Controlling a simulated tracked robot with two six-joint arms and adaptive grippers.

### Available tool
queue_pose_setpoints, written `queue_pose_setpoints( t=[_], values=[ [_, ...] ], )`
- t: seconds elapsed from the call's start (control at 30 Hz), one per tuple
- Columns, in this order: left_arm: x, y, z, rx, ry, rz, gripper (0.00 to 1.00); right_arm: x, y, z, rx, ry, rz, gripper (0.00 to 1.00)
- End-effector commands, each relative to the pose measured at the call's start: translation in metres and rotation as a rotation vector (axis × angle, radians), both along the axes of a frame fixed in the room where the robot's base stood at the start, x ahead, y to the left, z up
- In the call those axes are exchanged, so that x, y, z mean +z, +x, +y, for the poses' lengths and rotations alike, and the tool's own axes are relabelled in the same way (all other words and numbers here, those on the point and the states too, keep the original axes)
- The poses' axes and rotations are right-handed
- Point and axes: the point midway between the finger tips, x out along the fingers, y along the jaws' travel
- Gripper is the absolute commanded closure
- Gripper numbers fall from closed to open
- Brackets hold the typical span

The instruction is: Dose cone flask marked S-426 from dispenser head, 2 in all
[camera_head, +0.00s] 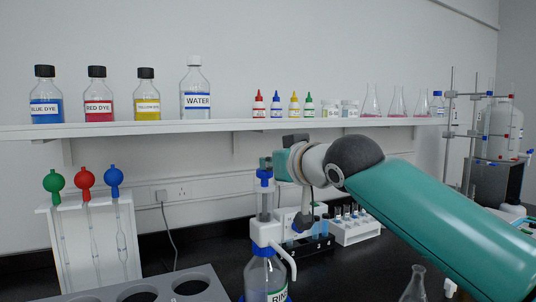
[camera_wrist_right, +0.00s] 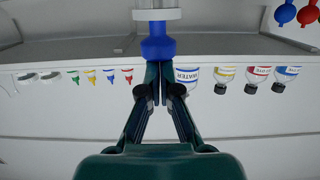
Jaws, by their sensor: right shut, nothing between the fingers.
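A bottle (camera_head: 262,274) with a partly visible label reading "RIN" stands at the bottom centre of the head view. It carries a white dispenser head (camera_head: 266,234) with a side spout and a blue top knob (camera_head: 264,176). My right gripper (camera_head: 266,162) is at the knob's top. In the wrist view, its fingers (camera_wrist_right: 160,68) are shut and empty, with their tips at the blue knob (camera_wrist_right: 158,48); I cannot tell if they touch. A clear cone flask (camera_head: 414,285) stands right of the bottle, its lower part cut off; no S-426 mark is readable. My left gripper is out of view.
A shelf (camera_head: 230,127) holds dye bottles, a water bottle (camera_head: 196,92), dropper bottles and several cone flasks (camera_head: 397,103). A pipette stand (camera_head: 48,228) is at left, a grey rack (camera_head: 215,284) in front. A tube rack (camera_head: 358,230) stands behind, a distilling setup at right.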

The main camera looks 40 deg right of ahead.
Motion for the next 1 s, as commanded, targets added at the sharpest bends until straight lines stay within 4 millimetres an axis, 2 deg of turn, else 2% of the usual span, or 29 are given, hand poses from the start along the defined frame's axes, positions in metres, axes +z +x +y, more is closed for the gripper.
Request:
queue_pose_setpoints(
  t=[0.03,0.3,0.47,0.6,0.7,0.9,1.0],
  values=[
    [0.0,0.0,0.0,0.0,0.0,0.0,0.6,-0.009,0.002,0.001,-0.001,0.005,0.026,1.0],
    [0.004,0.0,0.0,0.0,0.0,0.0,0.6,-0.005,0.003,0.001,0.0,0.006,0.028,1.0],
    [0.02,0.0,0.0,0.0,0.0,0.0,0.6,0.016,0.002,0.002,0.0,0.004,0.02,1.0],
    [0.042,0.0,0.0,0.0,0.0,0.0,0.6,0.045,0.0,0.002,0.0,0.001,0.008,1.0],
    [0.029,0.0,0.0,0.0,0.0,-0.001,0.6,0.042,-0.024,0.01,0.004,0.001,0.001,1.0],
    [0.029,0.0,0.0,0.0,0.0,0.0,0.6,0.052,-0.065,0.025,0.007,-0.001,0.0,1.0],
    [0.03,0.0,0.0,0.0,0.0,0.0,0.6,0.055,-0.078,0.029,0.006,-0.001,0.001,1.0]
  ],
)
